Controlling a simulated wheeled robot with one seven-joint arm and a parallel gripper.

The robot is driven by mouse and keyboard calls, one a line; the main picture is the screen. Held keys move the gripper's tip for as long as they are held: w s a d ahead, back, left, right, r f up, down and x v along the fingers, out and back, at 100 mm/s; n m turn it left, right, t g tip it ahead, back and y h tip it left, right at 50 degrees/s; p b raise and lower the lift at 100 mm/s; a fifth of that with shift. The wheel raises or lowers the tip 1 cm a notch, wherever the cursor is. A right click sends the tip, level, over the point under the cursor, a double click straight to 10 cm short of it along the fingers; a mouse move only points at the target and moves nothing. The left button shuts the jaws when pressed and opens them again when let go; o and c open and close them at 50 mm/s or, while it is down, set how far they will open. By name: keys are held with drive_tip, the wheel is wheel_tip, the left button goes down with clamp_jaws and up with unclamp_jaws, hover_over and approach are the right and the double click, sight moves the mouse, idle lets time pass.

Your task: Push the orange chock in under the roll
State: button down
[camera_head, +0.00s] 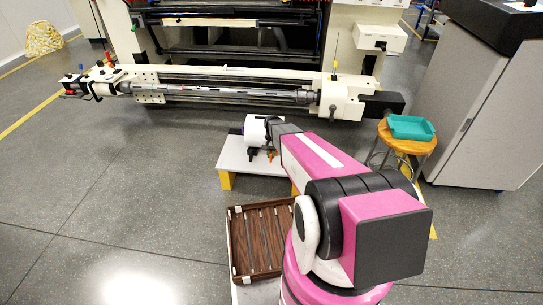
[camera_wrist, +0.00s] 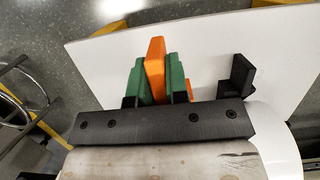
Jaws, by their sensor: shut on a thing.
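The white roll (camera_head: 257,131), with a purple core at its left end, is over the low white table (camera_head: 236,155). My gripper (camera_wrist: 157,75) reaches down at its right side, largely hidden by my arm in the head view. In the wrist view its green-padded fingers are shut on the orange chock (camera_wrist: 155,67), which stands up between them. A small bit of orange (camera_head: 272,155) shows below the roll in the head view. A pale curved surface at the lower right of the wrist view may be the roll. Whether the chock touches the roll is hidden.
A black angled block (camera_wrist: 236,76) stands on the table, right of the chock in the wrist view. A brown slatted crate (camera_head: 236,245) is nearer me. A stool (camera_head: 408,146) with a teal tray (camera_head: 411,128) stands right; a long machine is behind.

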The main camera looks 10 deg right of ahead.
drive_tip(key=shift+f, duration=0.15)
drive_tip(key=shift+w+d+f+x, duration=0.1)
drive_tip(key=shift+w+x, duration=0.2)
drive_tip(key=shift+x, duration=1.05)
drive_tip(key=shift+w+d+f+x, duration=0.1)
drive_tip(key=shift+w+x, duration=0.2)
drive_tip(key=shift+x, duration=1.05)
drive_tip(key=shift+w+d+f+x, duration=0.1)
drive_tip(key=shift+w+x, duration=0.2)
drive_tip(key=shift+x, duration=1.1)
drive_tip(key=shift+w+d+r, duration=0.1)
drive_tip(key=shift+w+d, duration=0.2)
drive_tip(key=shift+w, duration=0.6)
drive_tip(key=shift+w+d+f, duration=0.1)
drive_tip(key=shift+w+d, duration=0.15)
drive_tip(key=shift+w, duration=0.65)
drive_tip(key=shift+w+d+r, duration=0.1)
drive_tip(key=shift+w+d, duration=0.2)
drive_tip(key=shift+w, duration=0.55)
drive_tip(key=c, duration=1.1)
unclamp_jaws()
drive_tip(key=shift+o, duration=0.2)
